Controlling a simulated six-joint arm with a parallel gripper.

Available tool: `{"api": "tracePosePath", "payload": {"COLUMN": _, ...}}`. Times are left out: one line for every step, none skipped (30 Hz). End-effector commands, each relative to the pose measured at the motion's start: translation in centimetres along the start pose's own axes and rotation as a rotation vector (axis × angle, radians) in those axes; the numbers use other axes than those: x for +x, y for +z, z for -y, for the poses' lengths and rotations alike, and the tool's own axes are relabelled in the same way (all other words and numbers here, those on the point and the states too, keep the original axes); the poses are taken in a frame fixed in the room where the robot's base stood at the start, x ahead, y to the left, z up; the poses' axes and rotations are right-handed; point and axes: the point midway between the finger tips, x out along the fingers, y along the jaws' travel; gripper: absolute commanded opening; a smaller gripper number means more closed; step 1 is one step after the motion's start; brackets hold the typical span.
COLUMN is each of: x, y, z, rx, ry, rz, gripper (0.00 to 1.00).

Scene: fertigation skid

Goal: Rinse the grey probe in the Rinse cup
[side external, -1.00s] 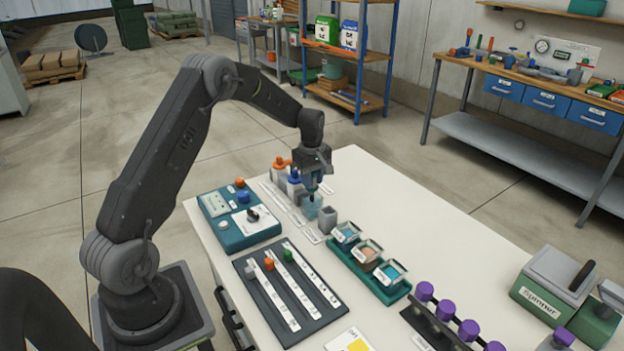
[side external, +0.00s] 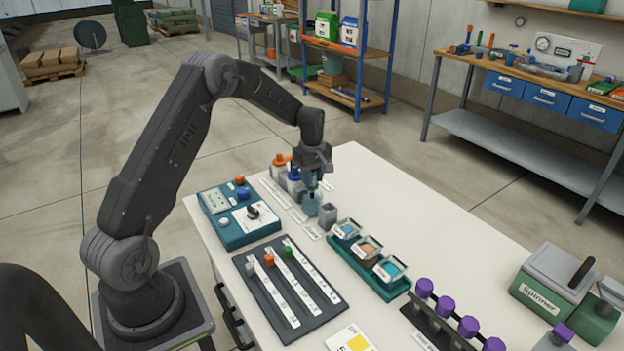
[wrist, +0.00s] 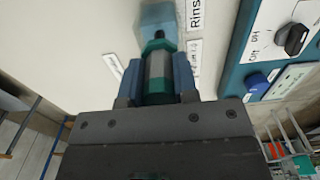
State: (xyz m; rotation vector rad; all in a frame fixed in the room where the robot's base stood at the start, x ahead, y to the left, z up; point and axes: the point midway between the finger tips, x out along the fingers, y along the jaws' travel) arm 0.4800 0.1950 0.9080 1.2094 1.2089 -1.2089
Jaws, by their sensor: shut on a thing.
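My gripper (side external: 314,176) is shut on the grey probe (wrist: 158,72), which has a grey body, teal ends and a dark tip. In the side view, my gripper holds it upright over the blue, see-through Rinse cup (side external: 311,205). In the wrist view, the probe's tip lies in front of the cup (wrist: 158,14), beside a label reading "Rins". The cup is partly hidden by the probe. I cannot tell whether the tip is inside the cup or just above it.
A grey open holder (side external: 327,216) stands close right of the cup. Bottles with orange and blue caps (side external: 281,166) stand behind it on the left. A teal control box (side external: 238,218) is to the left, and a green tray (side external: 366,262) of small containers to the right.

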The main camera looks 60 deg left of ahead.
Motion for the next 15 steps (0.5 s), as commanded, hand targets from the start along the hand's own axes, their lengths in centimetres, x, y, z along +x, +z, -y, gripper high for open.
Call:
{"api": "tracePosePath", "payload": {"x": -0.31, "y": -0.02, "z": -0.03, "rx": 0.000, "ry": 0.002, "rz": -0.001, "gripper": 0.01}}
{"api": "tracePosePath", "payload": {"x": -0.41, "y": -0.01, "z": -0.02, "rx": 0.000, "ry": 0.001, "rz": -0.001, "gripper": 0.01}}
{"api": "tracePosePath", "payload": {"x": -0.49, "y": -0.01, "z": -0.01, "rx": 0.000, "ry": 0.001, "rz": 0.000, "gripper": 0.01}}
{"api": "tracePosePath", "payload": {"x": -0.52, "y": 0.00, "z": -0.01, "rx": 0.000, "ry": 0.001, "rz": 0.000, "gripper": 0.01}}
{"api": "tracePosePath", "payload": {"x": -0.53, "y": 0.00, "z": -0.01, "rx": 0.000, "ry": 0.000, "rz": 0.000, "gripper": 0.01}}
{"api": "tracePosePath", "payload": {"x": -0.52, "y": 0.00, "z": -0.01, "rx": 0.000, "ry": 0.000, "rz": 0.000, "gripper": 0.01}}
{"api": "tracePosePath", "payload": {"x": -0.52, "y": 0.00, "z": -0.01, "rx": 0.000, "ry": 0.000, "rz": 0.000, "gripper": 0.01}}
{"api": "tracePosePath", "payload": {"x": -0.52, "y": 0.00, "z": -0.01, "rx": 0.000, "ry": 0.000, "rz": 0.000, "gripper": 0.01}}
{"api": "tracePosePath", "payload": {"x": -0.51, "y": 0.00, "z": -0.01, "rx": 0.000, "ry": 0.000, "rz": 0.000, "gripper": 0.01}}
{"api": "tracePosePath", "payload": {"x": -0.51, "y": 0.00, "z": -0.01, "rx": 0.000, "ry": 0.000, "rz": 0.000, "gripper": 0.01}}
{"api": "tracePosePath", "payload": {"x": -0.50, "y": 0.00, "z": -0.01, "rx": 0.000, "ry": 0.000, "rz": 0.000, "gripper": 0.01}}
{"api": "tracePosePath", "payload": {"x": -0.45, "y": 0.00, "z": -0.01, "rx": 0.000, "ry": 0.000, "rz": 0.000, "gripper": 0.01}}
{"api": "tracePosePath", "payload": {"x": -0.40, "y": 0.00, "z": 0.00, "rx": 0.000, "ry": 0.000, "rz": 0.000, "gripper": 0.01}}
{"api": "tracePosePath", "payload": {"x": -0.32, "y": 0.00, "z": 0.00, "rx": 0.000, "ry": 0.000, "rz": 0.000, "gripper": 0.01}}
{"api": "tracePosePath", "payload": {"x": -0.18, "y": 0.00, "z": 0.00, "rx": 0.000, "ry": 0.000, "rz": 0.000, "gripper": 0.01}}
